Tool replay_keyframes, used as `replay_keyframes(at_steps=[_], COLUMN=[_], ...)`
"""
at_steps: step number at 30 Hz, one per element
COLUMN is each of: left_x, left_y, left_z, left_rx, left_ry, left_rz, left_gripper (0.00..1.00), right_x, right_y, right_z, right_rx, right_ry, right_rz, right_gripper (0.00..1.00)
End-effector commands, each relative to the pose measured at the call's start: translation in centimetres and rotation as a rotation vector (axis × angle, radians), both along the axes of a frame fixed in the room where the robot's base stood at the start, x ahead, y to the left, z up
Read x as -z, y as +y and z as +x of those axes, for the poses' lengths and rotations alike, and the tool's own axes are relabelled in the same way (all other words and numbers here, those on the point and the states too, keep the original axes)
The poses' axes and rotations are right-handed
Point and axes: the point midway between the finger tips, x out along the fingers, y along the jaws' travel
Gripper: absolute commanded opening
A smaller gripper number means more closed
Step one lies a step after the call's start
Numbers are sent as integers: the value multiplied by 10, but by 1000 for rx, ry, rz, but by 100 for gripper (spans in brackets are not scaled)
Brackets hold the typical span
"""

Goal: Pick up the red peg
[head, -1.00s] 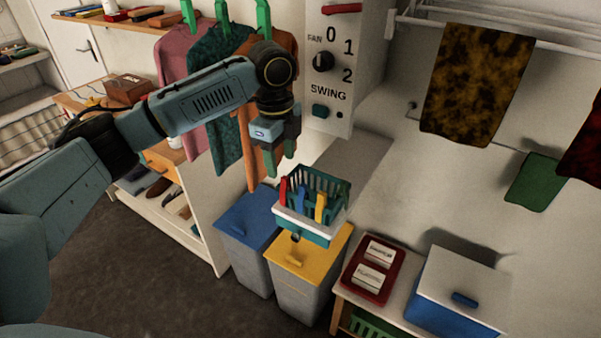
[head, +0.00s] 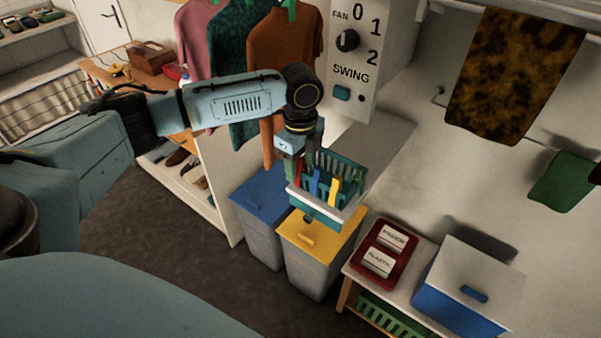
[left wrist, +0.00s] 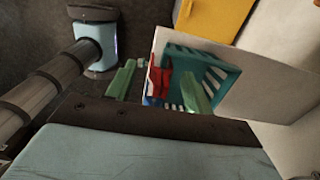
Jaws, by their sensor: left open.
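The red peg (head: 299,173) is clipped on the near rim of a teal basket (head: 345,165), left of a blue peg (head: 315,183) and a yellow peg (head: 334,190). My left gripper (head: 298,165) is open, pointing down at the basket's left end. In the left wrist view, one green finger is on each side of the red peg (left wrist: 163,80), with the right finger over the basket (left wrist: 205,52). The gripper hides the red peg's top in the head view; contact cannot be told. My right gripper is not in view.
The basket sits on a small white ledge (head: 322,207). Below stand a blue-lidded bin (head: 262,190) and a yellow-lidded bin (head: 325,245). Clothes (head: 275,60) hang just behind my left arm, beside a control panel (head: 355,55). A red tray (head: 383,252) is at right.

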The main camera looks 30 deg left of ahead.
Motion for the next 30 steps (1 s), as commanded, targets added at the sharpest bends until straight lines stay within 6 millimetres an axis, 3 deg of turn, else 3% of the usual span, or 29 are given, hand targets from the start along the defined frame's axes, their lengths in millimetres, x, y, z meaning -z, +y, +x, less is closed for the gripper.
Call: replay_keyframes(at_steps=[6, 13, 24, 30], left_x=[24, 25, 25, 24], left_y=[0, 0, 0, 0], left_z=[-1, 0, 0, 0], left_rx=[0, 0, 0, 0], left_ry=[-1, -2, -2, -2], left_rz=[1, 1, 1, 1], left_gripper=[52, 52, 5, 4], right_x=[-3, -2, -2, -2], right_y=[0, -1, -1, -1], right_z=[-3, -10, -11, -11], right_rx=[0, 0, 0, 0], right_ry=[4, 15, 18, 18], right_rz=[-1, -1, -2, -2], right_gripper=[36, 36, 36, 36])
